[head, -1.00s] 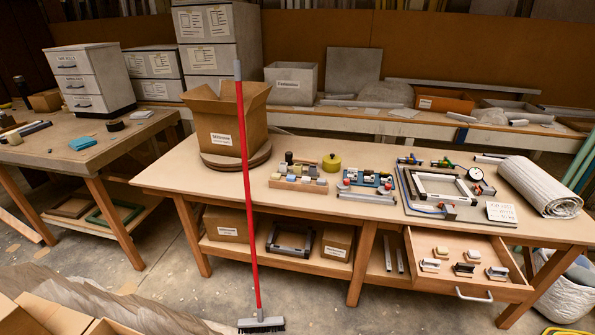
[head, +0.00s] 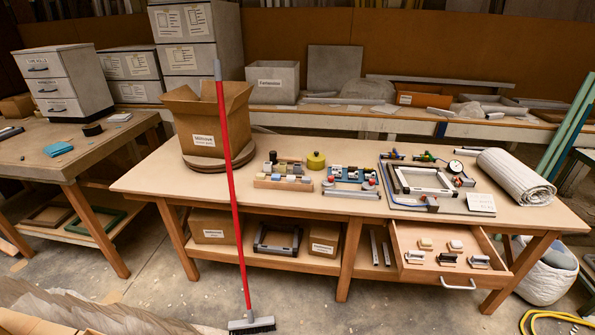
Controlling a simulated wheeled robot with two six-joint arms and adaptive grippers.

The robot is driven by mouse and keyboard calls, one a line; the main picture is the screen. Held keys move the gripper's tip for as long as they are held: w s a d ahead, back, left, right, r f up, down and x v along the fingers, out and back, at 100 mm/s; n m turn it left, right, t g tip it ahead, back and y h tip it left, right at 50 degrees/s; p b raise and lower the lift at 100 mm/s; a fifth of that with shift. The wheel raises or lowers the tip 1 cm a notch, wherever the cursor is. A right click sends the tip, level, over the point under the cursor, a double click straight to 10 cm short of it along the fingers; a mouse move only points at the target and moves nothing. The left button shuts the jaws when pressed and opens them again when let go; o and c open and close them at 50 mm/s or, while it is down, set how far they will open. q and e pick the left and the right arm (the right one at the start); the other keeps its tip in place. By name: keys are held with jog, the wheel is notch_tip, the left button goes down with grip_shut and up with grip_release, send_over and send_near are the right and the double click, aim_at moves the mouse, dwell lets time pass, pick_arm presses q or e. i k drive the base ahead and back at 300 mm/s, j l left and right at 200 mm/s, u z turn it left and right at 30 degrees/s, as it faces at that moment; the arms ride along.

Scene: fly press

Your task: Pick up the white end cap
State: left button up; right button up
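I cannot single out the white end cap for sure; the small parts are too tiny to tell apart. Small pale and dark blocks stand on a wooden rack (head: 283,183) in the middle of the table. A blue holder (head: 352,173) right of it carries small white and dark pieces, with a grey bar with red ends (head: 350,191) in front. The open drawer (head: 402,236) under the right of the table holds several small pieces, among them cream-topped ones (head: 425,244) and grey-white ones (head: 480,261). Neither of my grippers is in view.
A red-handled broom (head: 229,190) stands upright before the table (head: 150,185). A cardboard box (head: 205,125), yellow-green tin (head: 316,160), grey frame fixture (head: 422,181) and rolled grey mat (head: 515,177) are on the table. A yellow hose (head: 545,316) lies on the floor at right.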

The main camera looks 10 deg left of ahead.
aim_at(456, 244)
jog(key=i+l, duration=0.35)
jog(key=l, duration=0.2)
jog(key=i+l, duration=0.4)
jog(key=l+u, duration=0.05)
jog(key=l, duration=0.05)
